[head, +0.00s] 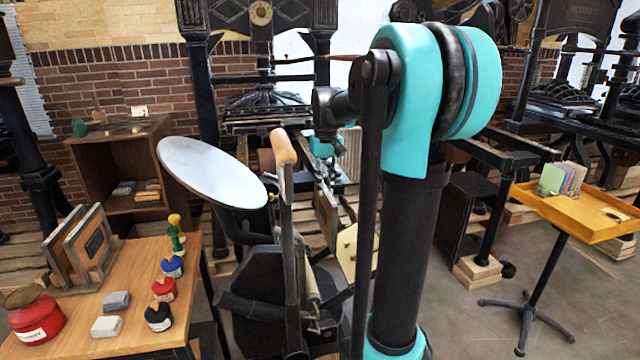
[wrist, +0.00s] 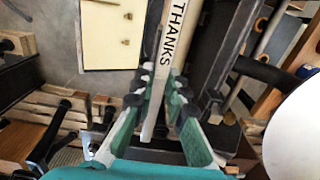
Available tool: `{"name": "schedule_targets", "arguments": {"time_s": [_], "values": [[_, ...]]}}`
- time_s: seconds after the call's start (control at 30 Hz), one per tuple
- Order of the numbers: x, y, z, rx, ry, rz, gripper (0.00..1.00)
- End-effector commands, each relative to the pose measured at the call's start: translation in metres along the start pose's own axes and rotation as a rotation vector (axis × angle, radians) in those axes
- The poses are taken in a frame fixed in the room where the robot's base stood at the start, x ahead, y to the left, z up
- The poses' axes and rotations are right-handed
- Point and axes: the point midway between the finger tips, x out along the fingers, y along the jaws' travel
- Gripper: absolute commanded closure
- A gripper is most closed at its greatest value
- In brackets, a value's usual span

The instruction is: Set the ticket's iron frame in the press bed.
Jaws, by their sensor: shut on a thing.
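My gripper (wrist: 161,84) is shut on an iron frame (wrist: 176,28), whose pale edge strip reads "THANKS" in the wrist view. In the head view, the frame (head: 326,215) hangs dark and upright below my gripper (head: 325,165), beside the press. The press has a round pale disc (head: 210,168) and a dark body (head: 262,295). A cream plate (wrist: 112,38) with small brass pieces lies left of the held frame in the wrist view, apart from it. My arm hides part of the press, and I cannot make out its bed clearly. I cannot identify the ticket.
A wood-handled lever (head: 284,150) stands close to my gripper. A wooden table (head: 130,310) at left holds more frames (head: 82,245), colored ink pots and grey blocks. A yellow tray stand (head: 560,210) with cards is at right. Open floor lies between it and my arm.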

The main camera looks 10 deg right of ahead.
Motion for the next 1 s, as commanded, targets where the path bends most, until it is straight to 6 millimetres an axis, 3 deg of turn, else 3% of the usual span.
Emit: {"name": "schedule_targets", "arguments": {"time_s": [1.0], "values": [[0.039, -0.050, -0.001, -0.001, 0.000, 0.000, 1.00]]}}
